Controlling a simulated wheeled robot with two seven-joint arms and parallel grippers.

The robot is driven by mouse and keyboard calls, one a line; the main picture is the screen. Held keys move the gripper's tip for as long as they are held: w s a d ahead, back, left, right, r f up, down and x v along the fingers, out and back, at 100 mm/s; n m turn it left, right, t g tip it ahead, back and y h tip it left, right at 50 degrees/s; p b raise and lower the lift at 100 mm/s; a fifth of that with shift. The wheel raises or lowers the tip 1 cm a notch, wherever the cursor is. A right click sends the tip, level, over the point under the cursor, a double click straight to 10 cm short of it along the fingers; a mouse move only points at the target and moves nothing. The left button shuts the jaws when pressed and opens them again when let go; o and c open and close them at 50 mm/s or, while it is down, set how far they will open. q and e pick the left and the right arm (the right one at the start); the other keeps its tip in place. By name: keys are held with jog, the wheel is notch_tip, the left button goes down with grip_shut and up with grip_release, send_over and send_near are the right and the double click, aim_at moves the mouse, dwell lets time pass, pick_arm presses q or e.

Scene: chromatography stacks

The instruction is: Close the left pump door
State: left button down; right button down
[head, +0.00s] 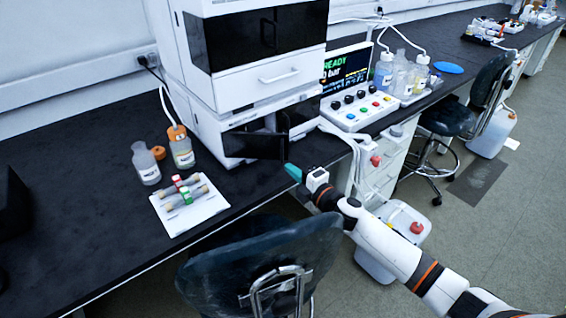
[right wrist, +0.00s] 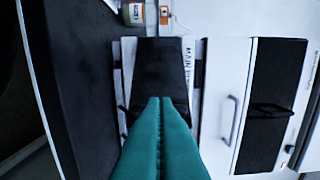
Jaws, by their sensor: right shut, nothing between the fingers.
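The left pump door (head: 254,146) is a black panel on the lower front of the white stack. It stands swung out from the white pump module (head: 212,128). My right gripper (head: 292,172), with teal fingers, is just right of and below the door's right end, shut and empty. In the right wrist view the shut fingertips (right wrist: 160,101) overlap a black panel (right wrist: 162,62), which seems to be this door. I cannot tell whether they touch it. My left gripper is not in view.
The upper module (head: 262,80) has a handle. A control panel (head: 350,112) and bottles (head: 403,75) stand right of the stack. A chair (head: 265,250) stands in front of the bench.

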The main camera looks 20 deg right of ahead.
jog(key=shift+x, duration=2.3)
jog(key=shift+d, duration=0.15)
